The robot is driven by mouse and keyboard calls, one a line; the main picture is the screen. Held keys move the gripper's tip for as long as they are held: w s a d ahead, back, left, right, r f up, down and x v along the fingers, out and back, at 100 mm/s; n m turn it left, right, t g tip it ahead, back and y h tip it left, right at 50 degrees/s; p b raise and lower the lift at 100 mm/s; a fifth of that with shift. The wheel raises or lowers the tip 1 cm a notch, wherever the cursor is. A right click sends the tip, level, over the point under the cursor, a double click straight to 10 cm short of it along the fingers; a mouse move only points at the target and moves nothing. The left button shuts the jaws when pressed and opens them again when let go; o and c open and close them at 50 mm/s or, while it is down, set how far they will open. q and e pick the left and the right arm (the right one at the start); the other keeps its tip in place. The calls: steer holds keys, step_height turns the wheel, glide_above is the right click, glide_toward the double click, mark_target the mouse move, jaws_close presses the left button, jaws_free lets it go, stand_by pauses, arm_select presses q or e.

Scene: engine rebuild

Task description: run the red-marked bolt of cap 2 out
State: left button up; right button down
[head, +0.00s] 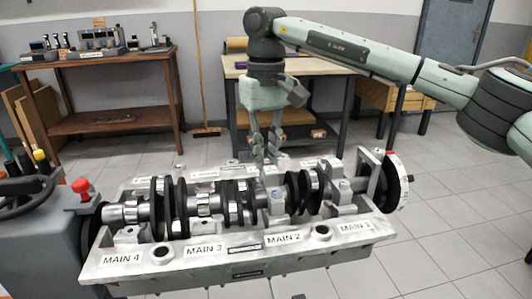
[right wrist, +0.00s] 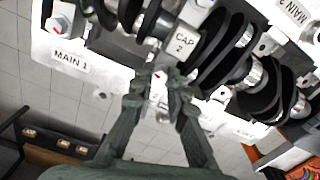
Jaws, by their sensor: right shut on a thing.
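Cap 2 (right wrist: 180,42) sits over the crankshaft in the engine block (right wrist: 120,72), its label readable in the right wrist view. My right gripper (right wrist: 163,88) is shut on the red-marked bolt (right wrist: 159,76) at one end of cap 2. The bolt is largely hidden between the fingers; a bit of its red mark shows. In the head view my right gripper (head: 264,152) reaches down to the far side of the block (head: 210,252), behind cap 2 (head: 274,202). I cannot tell how far the bolt stands out. My left gripper is not in view.
Cap 1 (head: 344,194) stands to the right of cap 2, and a flywheel-like disc (head: 394,182) is at the block's right end. A red knob (head: 80,186) is at the left. A workbench (head: 290,68) and a brown table (head: 100,120) stand behind.

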mark_target(266, 162)
steer(key=shift+s+f+n, duration=0.15)
steer(key=shift+f+n, duration=0.15)
steer(key=shift+n, duration=0.2)
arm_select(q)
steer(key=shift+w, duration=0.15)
arm_select(e)
steer(key=c, duration=1.5)
jaws_free()
steer(key=shift+r, duration=0.35)
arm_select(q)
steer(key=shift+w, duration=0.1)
arm_select(e)
step_height(266, 162, up, 12)
steer(key=shift+f, duration=0.2)
steer(key=shift+f, duration=0.1)
